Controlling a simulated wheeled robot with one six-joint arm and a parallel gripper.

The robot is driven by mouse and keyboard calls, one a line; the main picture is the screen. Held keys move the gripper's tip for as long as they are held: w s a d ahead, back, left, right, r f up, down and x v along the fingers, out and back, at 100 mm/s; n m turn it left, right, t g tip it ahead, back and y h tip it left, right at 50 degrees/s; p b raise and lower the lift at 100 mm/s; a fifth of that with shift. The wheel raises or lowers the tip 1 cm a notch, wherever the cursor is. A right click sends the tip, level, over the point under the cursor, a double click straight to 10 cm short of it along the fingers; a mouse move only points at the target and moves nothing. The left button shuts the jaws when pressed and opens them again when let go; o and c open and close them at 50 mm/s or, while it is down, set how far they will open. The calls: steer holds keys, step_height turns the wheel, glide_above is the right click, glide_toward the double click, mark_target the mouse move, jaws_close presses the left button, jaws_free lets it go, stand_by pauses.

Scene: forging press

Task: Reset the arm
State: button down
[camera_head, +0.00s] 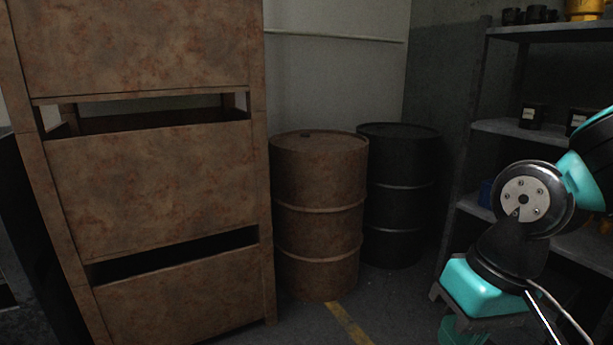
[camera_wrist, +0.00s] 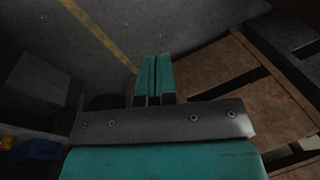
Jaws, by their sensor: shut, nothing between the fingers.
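My gripper (camera_wrist: 155,78) shows in the middle of the wrist view, with its two teal fingers side by side and touching. It is shut and holds nothing. The wrist view looks down past it to the grey floor, with a yellow stripe (camera_wrist: 95,28) beyond. In the head view my teal and black arm is at the right, in front of the shelf; the gripper's fingers cannot be made out there.
A rusty brown cabinet (camera_head: 150,190) with open gaps fills the left. A rusty barrel (camera_head: 318,225) and a black barrel (camera_head: 400,205) stand beside it. A metal shelf (camera_head: 505,128) with dark containers is at the right, behind my arm. Some floor (camera_head: 300,325) is clear in front of the barrels.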

steer(key=s+a+r+n+y, duration=0.1)
steer(key=s+a+r+n, duration=0.2)
steer(key=s+n, duration=0.15)
step_height(320, 180, up, 15)
steer(key=s+p, duration=0.1)
steer(key=p, duration=1.3)
steer(key=shift+a+p, duration=0.25)
steer(key=shift+p, duration=0.05)
steer(key=shift+f, duration=0.15)
